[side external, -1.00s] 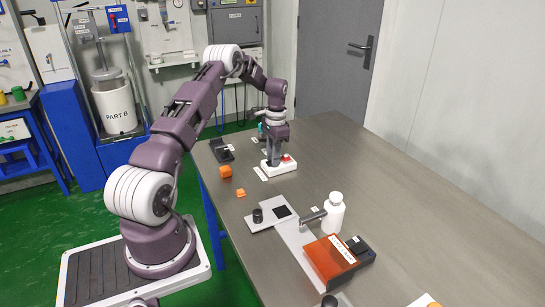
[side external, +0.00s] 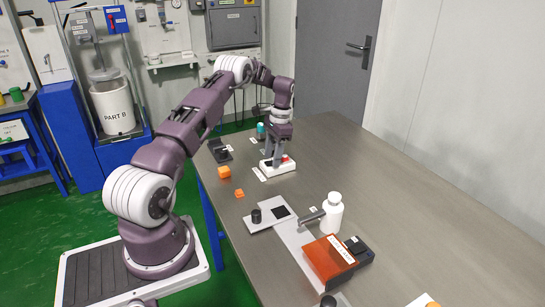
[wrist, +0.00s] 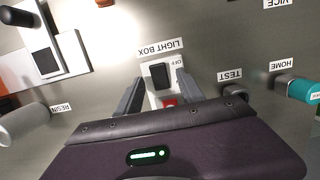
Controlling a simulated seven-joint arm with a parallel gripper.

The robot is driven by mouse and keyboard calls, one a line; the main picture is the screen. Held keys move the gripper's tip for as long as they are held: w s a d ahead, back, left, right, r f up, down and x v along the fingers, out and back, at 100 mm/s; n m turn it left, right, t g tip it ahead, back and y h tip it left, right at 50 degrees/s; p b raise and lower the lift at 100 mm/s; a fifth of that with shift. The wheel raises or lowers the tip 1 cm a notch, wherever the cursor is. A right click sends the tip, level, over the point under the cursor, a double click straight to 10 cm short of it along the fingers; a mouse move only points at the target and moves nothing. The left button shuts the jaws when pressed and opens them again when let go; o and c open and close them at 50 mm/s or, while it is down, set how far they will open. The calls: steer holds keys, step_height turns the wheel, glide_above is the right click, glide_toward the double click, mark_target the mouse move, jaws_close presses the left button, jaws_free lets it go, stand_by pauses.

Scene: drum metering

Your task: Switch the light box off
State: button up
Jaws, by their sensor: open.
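The light box switch is a small white box (side external: 281,168) on the table. In the wrist view it has a black rocker (wrist: 159,76) and a red part (wrist: 170,101). A "LIGHT BOX" label (wrist: 160,48) lies beside it, and a small "OFF" mark shows near the rocker. My gripper (wrist: 158,92) is open, with one finger on each side of the switch box. In the side view my gripper (side external: 274,157) points down, low over the box. I cannot tell whether the fingers touch it. Part of the box is hidden by my gripper in both views.
A turquoise-capped item (wrist: 298,88) by the HOME label and a dark knob (wrist: 235,91) by the TEST label are close by. The table's right side is clear.

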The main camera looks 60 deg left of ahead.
steer(key=r, duration=0.4)
steer(key=w+r, duration=0.1)
steer(key=r, duration=0.1)
steer(key=shift+w+r, duration=0.1)
steer(key=shift+r, duration=0.2)
steer(key=s+d+r+t+y, duration=0.1)
steer(key=s+d+r+t, duration=0.1)
steer(key=d+r, duration=0.9)
steer(key=s+d+r+t, duration=0.2)
steer(key=s+d+r, duration=0.1)
steer(key=d+r, duration=0.8)
steer(key=s+d+f+t, duration=0.1)
steer(key=s+d, duration=0.6)
steer(key=s, duration=0.3)
steer(key=s+d+t+h, duration=0.1)
steer(key=s+d+t, duration=0.1)
steer(key=s+d, duration=0.6)
steer(key=s, duration=0.3)
steer(key=shift+s+f+t, duration=0.2)
steer(key=shift+f+t, duration=0.1)
steer(key=shift+f, duration=0.05)
